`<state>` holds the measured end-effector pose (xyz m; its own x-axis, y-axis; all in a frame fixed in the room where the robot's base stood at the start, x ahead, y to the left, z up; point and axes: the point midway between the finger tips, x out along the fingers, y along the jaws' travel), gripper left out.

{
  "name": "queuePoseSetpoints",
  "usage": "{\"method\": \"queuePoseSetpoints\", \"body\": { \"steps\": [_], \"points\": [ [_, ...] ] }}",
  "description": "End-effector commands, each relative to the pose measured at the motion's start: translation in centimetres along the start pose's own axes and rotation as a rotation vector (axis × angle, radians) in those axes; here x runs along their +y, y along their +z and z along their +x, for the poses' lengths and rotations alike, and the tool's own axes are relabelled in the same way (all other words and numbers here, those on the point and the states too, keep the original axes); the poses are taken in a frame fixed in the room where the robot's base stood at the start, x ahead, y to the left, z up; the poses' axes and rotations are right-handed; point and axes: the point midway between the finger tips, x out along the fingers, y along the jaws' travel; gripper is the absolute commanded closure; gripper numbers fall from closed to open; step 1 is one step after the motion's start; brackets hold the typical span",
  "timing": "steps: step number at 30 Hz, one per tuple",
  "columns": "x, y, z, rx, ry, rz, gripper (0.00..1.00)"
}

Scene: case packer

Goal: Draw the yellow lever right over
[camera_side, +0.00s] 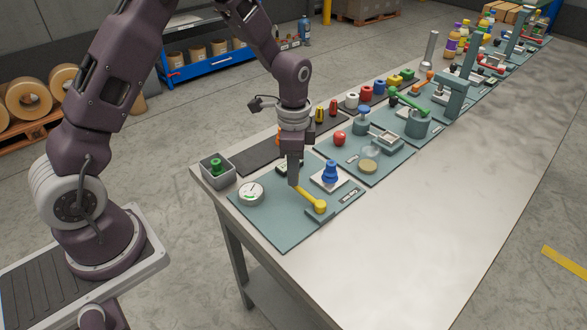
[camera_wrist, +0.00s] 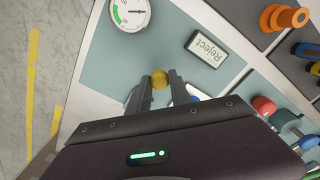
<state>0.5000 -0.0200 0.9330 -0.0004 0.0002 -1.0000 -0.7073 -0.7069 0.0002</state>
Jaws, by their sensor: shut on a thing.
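The yellow lever (camera_side: 311,199) lies low over the near teal panel (camera_side: 270,226) in the side view. Its thick yellow hub is at the lower right end, and its free end is at my gripper (camera_side: 294,182). In the wrist view, the lever's round yellow end (camera_wrist: 160,78) sits between the two fingers of my gripper (camera_wrist: 160,86), which are shut on it. The rest of the lever is hidden behind my gripper in that view.
A white dial gauge (camera_side: 251,191) is left of the lever, and a blue knob (camera_side: 330,171) on a white plate is close on its right. A "Reject" label (camera_wrist: 207,48) lies beyond my gripper. A grey bin (camera_side: 217,170) stands at the corner. The table's right side is clear.

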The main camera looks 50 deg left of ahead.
Motion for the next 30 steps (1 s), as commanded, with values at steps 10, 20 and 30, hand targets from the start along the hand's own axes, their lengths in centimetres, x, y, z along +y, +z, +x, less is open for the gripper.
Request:
{"method": "queuePoseSetpoints", "body": {
  "steps": [10, 20, 30],
  "points": [
    [-0.01, -0.03, -0.08, 0.001, -0.001, 0.001, 1.00],
    [-0.01, -0.04, -0.10, 0.001, -0.001, 0.000, 1.00],
    [0.80, 0.70, -0.13, 0.001, -0.001, -0.117, 1.00]
  ]
}}
